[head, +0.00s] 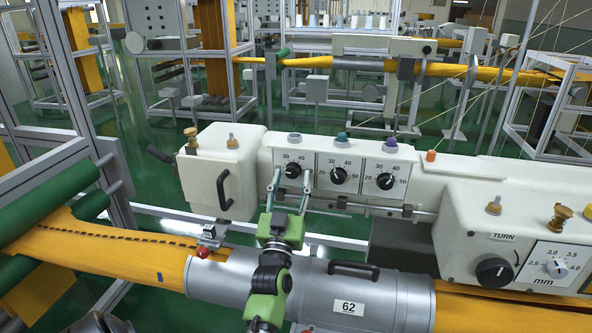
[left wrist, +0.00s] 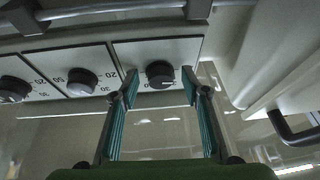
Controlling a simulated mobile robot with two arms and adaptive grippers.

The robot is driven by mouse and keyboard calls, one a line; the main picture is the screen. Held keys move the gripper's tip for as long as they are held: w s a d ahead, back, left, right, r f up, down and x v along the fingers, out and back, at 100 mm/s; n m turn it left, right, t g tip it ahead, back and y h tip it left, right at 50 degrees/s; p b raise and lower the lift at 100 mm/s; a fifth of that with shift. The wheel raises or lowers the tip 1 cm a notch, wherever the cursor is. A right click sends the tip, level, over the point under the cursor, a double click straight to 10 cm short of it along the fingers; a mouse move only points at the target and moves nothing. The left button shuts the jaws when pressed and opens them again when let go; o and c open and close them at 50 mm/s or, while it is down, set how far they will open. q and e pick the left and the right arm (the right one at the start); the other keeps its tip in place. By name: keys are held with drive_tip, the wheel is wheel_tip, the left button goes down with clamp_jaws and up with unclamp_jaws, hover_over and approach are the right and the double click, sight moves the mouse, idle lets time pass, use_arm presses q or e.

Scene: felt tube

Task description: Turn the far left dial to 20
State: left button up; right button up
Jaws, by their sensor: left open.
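The far left dial (head: 293,170) is a black round knob on a white scale plate, leftmost of three in a row on the white machine. It also shows in the left wrist view (left wrist: 159,73), where the row runs the other way round. My left gripper (head: 291,183) is open, with one finger on each side of this dial. In the left wrist view a gap shows between each fingertip and the knob. The fingers partly cover the scale, so the dial's reading is not clear. My right gripper is not in view.
The middle dial (head: 338,175) and right dial (head: 385,181) sit close to the right. A black handle (head: 224,190) projects at the left. A grey cylinder labelled 62 (head: 350,292) lies below, and a metal rail (head: 395,211) runs under the dials.

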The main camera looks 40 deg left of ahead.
use_arm(q)
drive_tip(key=shift+w+a, duration=0.1)
drive_tip(key=shift+r, duration=0.15)
drive_tip(key=shift+s, duration=0.2)
drive_tip(key=c, duration=1.1)
drive_tip(key=shift+r+n, duration=0.1)
drive_tip(key=shift+n, duration=0.3)
drive_tip(key=shift+w+d+n+g+y+p, duration=0.1)
drive_tip(key=shift+d+n+g+y+p, duration=0.15)
drive_tip(key=shift+n+y+p, duration=0.35)
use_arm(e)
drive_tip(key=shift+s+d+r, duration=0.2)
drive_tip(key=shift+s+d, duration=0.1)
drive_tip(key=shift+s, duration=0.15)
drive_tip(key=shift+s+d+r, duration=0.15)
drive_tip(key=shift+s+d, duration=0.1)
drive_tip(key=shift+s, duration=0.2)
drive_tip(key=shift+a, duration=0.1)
